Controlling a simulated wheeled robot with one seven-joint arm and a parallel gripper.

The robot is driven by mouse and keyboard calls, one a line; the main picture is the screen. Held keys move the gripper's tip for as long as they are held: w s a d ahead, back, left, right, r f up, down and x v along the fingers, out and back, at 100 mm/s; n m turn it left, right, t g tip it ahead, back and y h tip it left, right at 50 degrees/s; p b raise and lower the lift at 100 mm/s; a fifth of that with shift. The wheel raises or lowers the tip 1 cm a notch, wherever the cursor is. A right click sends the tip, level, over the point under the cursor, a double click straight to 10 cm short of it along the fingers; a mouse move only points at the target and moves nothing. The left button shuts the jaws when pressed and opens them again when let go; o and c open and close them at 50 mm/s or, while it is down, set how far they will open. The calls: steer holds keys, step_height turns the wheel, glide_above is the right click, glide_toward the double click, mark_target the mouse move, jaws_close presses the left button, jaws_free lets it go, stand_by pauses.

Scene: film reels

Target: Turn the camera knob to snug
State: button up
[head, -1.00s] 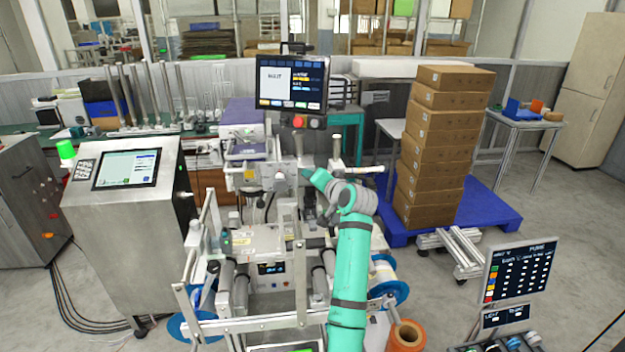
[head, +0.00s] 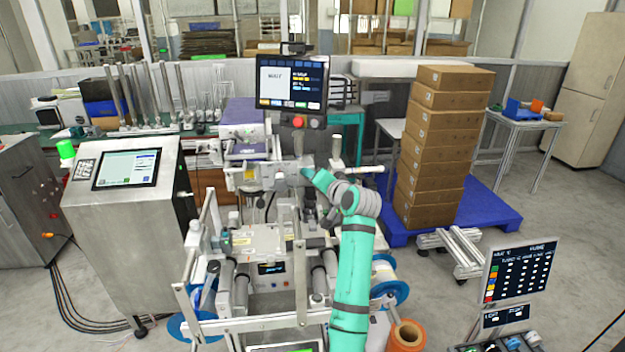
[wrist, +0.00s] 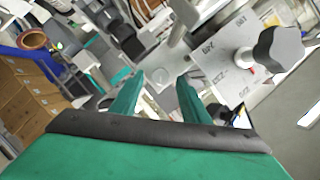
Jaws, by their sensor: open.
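My gripper (head: 307,172) is at the upper part of the film machine, in front of its grey metal block. In the wrist view its two teal fingers (wrist: 158,88) are apart with nothing held between them. A dark grey lobed knob (wrist: 278,48) shows at the upper right of the wrist view, on a short shaft by a light grey plate (wrist: 222,62). The knob is to the right of the fingers and apart from them. I cannot tell whether it is the camera knob. I cannot make it out surely in the head view.
A monitor (head: 290,82) stands behind the gripper, with a red button below it. Rollers and frame bars of the machine (head: 270,240) lie below my arm. A steel console (head: 125,215) is at left. Stacked cartons (head: 440,145) on a blue pallet (head: 495,215) stand at right.

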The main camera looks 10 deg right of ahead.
steer(key=v, duration=0.9)
steer(key=shift+s, duration=0.2)
